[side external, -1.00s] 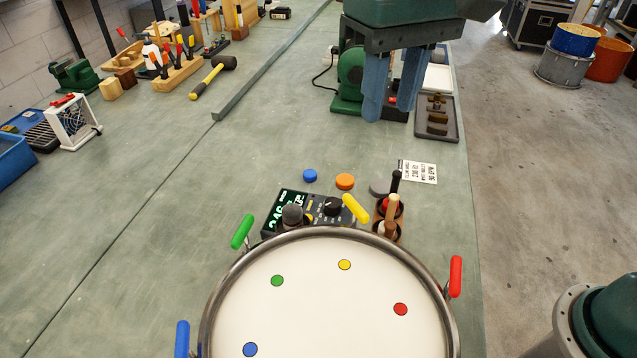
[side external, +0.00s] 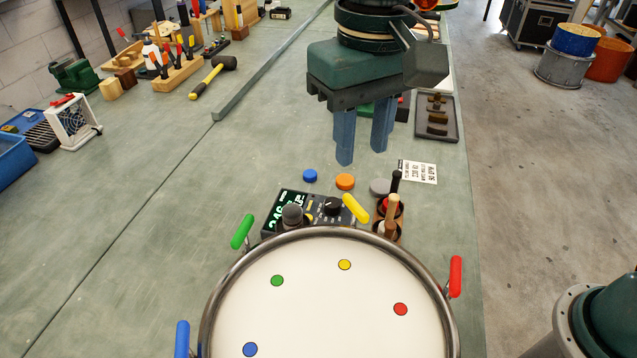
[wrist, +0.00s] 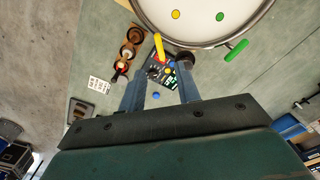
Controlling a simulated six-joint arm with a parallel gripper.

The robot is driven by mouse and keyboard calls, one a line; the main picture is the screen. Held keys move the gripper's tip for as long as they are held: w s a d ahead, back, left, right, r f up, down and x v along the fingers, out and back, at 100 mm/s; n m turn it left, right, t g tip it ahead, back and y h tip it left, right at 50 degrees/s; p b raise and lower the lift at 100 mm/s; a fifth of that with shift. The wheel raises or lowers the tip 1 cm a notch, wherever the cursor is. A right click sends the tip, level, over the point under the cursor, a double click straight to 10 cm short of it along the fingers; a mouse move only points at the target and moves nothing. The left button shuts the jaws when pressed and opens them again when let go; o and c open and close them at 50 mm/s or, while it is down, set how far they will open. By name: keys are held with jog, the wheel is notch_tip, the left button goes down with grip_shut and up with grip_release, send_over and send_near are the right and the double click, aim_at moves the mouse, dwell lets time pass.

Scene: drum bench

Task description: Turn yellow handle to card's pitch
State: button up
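The yellow handle (side external: 355,208) stands at the drum's far rim, tilted; it also shows in the wrist view (wrist: 159,46). The drum (side external: 310,300) has a white head with coloured dots and a metal rim. The card (side external: 417,171) is white with dark print, lying on the bench behind the mallet stand; its print is too small to read. A dark tuner box (side external: 325,206) with a lit green display, partly hidden, sits behind the rim. My gripper (side external: 362,158) is open and empty, pointing down above the bench, beyond the yellow handle and apart from it.
Green (side external: 242,231), red (side external: 455,277) and blue (side external: 182,339) handles stand around the rim. A wooden stand with mallets (side external: 390,218) is right of the yellow handle. Blue (side external: 310,175), orange (side external: 345,181) and grey discs lie behind the tuner.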

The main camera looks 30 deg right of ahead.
aim_at(356, 204)
notch_tip(356, 204, down, 10)
jog(key=shift+r, duration=0.1)
dwell(0.4)
grip_shut()
